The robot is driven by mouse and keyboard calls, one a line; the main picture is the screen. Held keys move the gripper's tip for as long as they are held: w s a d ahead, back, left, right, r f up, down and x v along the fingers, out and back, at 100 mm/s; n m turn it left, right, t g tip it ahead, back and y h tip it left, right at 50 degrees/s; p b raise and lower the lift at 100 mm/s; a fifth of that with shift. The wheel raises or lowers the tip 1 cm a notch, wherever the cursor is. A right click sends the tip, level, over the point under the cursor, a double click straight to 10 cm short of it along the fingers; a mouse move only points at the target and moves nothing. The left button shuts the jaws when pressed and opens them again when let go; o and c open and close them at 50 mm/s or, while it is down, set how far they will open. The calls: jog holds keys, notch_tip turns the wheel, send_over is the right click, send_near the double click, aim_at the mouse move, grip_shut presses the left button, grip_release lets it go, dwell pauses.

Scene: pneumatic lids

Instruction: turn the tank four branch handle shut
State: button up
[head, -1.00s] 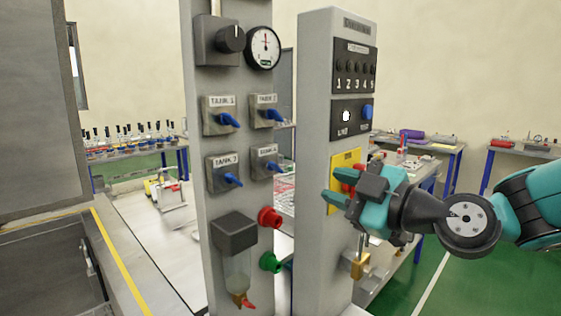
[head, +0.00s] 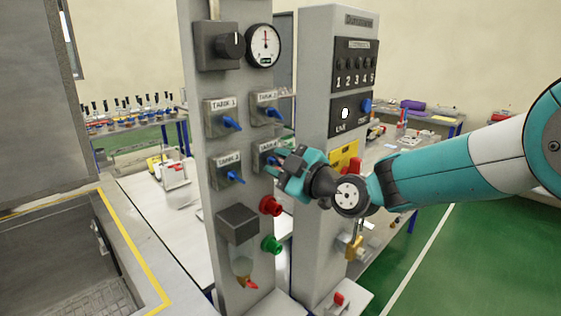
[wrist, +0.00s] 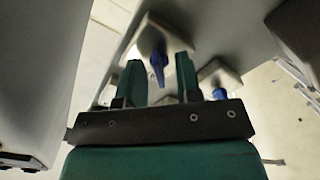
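The tank four branch valve (head: 262,149) is the lower right one of the four on the grey panel. Its blue handle (head: 272,160) is partly hidden by my gripper (head: 282,161) in the head view. In the wrist view my gripper (wrist: 162,78) is open, with its two green fingers apart. A blue handle (wrist: 158,65) on a pale block shows between and beyond the fingertips, pointing toward the gripper. I cannot tell whether the fingers touch it. A second blue handle (wrist: 219,93) shows to the right of the fingers.
The tank three handle (head: 235,177) is left of tank four, and the tank two handle (head: 273,113) is above. A red port (head: 270,205) and a green port (head: 271,244) stick out below. A second grey column (head: 315,180) stands close on the right.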

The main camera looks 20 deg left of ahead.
jog(key=shift+c, duration=0.5)
grip_shut()
jog(key=shift+f+b, duration=0.15)
jog(key=shift+b, duration=0.3)
jog(key=m+b, duration=0.3)
jog(key=shift+f, duration=0.15)
jog(key=m+b, duration=0.3)
jog(key=shift+m, duration=0.3)
jog(key=m+b, duration=0.2)
jog(key=m, duration=0.3)
jog(key=shift+m, duration=0.3)
jog(key=m, duration=0.2)
jog(key=m+b, duration=0.1)
jog(key=m, duration=0.2)
jog(key=shift+r+m, duration=0.2)
jog(key=shift+m, duration=0.1)
